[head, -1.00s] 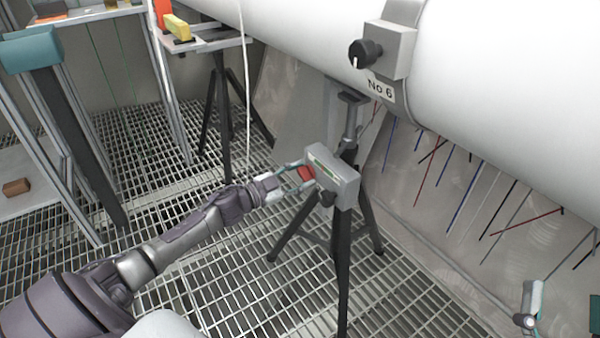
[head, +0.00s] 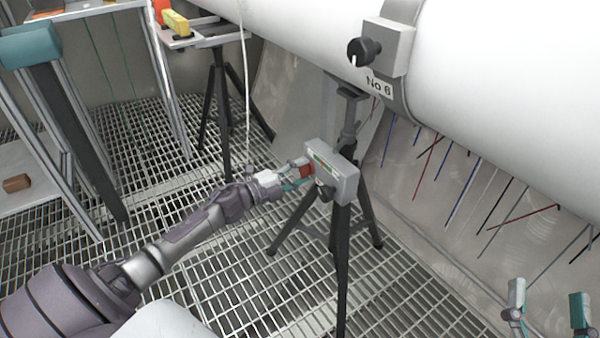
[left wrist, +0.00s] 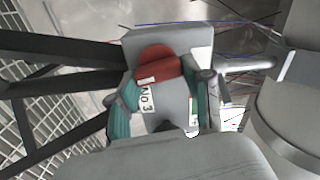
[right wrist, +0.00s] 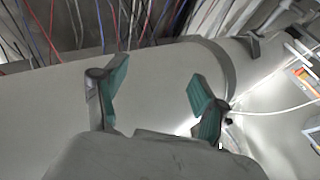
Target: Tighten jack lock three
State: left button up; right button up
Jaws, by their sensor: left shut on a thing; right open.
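A grey jack head box (head: 342,182) stands on a dark tripod in the middle of the head view, under the white pipe. A red lock knob (head: 306,171) sticks out of its left side. In the left wrist view the knob (left wrist: 158,63) appears rounded, with a "No 3" label (left wrist: 147,95) by it. My left gripper (head: 298,175) is shut on the red knob, its teal pads (left wrist: 168,88) on either side. The pads hide part of the knob and box. My right gripper (head: 548,312) is open and empty at the lower right, near the pipe (right wrist: 160,120).
The white pipe (head: 510,100) crosses the upper right, with a black-knobbed grey box (head: 388,48) labelled "No 6". Several coloured rods line the wall. Grating (head: 210,290) covers the floor.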

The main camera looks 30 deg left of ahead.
pick_arm(q)
jog(key=shift+f+m, duration=0.1)
jog(key=shift+m, duration=0.8)
pick_arm(e)
jog(key=shift+s+a+r+t+y, duration=0.1)
jog(key=shift+s+r+t+y, duration=0.25)
jog(key=shift+r, duration=0.4)
pick_arm(q)
jog(key=o, duration=1.2)
jog(key=shift+c, duration=0.2)
jog(key=shift+s, duration=0.15)
jog(key=v, duration=1.1)
jog(key=shift+s+a, duration=0.15)
jog(key=shift+s, duration=0.25)
